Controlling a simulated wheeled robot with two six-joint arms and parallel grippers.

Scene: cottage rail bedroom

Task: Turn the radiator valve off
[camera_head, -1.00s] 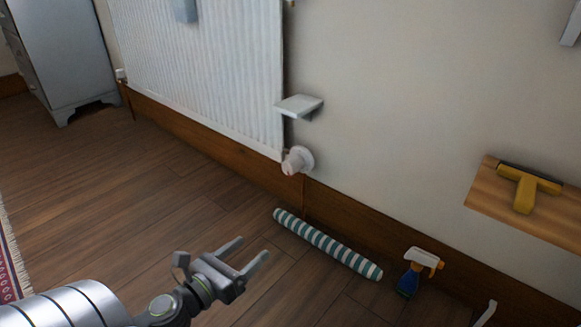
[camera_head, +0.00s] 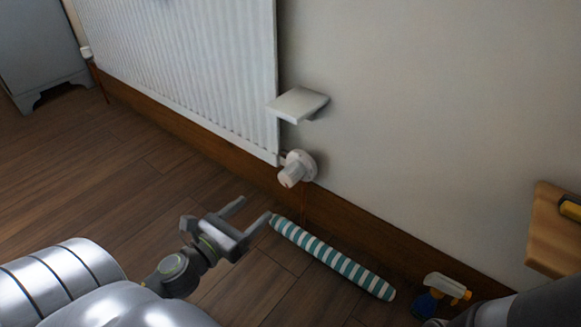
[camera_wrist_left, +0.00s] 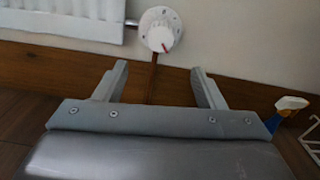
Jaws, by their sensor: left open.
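The white radiator valve (camera_head: 294,169) sticks out at the lower right corner of the white radiator (camera_head: 185,70), just above the wooden skirting. In the left wrist view the valve (camera_wrist_left: 160,30) shows its round face with dial marks and a red mark at the lower right of its knob. My left gripper (camera_head: 252,208) is open and empty, below and to the left of the valve in the head view, apart from it. In the left wrist view its two fingers (camera_wrist_left: 158,82) point towards the wall, with the valve beyond and between them. My right gripper does not show clearly.
A small white shelf (camera_head: 298,104) juts from the wall above the valve. A green and white striped roll (camera_head: 330,257) lies on the floor along the skirting. A spray bottle (camera_head: 437,293) stands at lower right, and a wooden shelf (camera_head: 553,236) is at the right.

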